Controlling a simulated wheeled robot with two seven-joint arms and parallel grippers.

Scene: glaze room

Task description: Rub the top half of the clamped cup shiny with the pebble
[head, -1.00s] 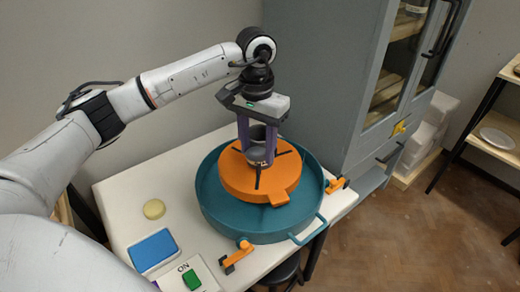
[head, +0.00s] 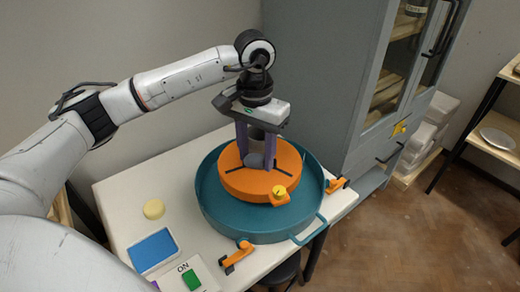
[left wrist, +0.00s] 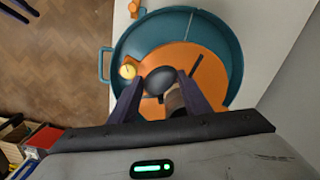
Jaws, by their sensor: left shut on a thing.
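The orange wheel (head: 230,183) lies in the teal pan (head: 222,224). The grey cup (head: 257,133) stands at the wheel's middle, partly hidden by my purple fingers. It also shows in part beside a finger in the left wrist view (left wrist: 174,100). My left gripper (head: 256,160) points down over the wheel. It is shut on the dark, rounded pebble (left wrist: 160,79), which is beside the cup. I cannot tell whether pebble and cup touch, or how shiny the cup is. My right gripper is not in view.
A yellow knob (head: 279,190) sits near the wheel's edge. Orange clamps (head: 236,257) flank the pan. A round yellow pad (head: 153,209), a blue pad (head: 153,250) and a green ON switch (head: 191,280) are on the left of the white table. A grey cabinet (head: 330,75) stands close behind.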

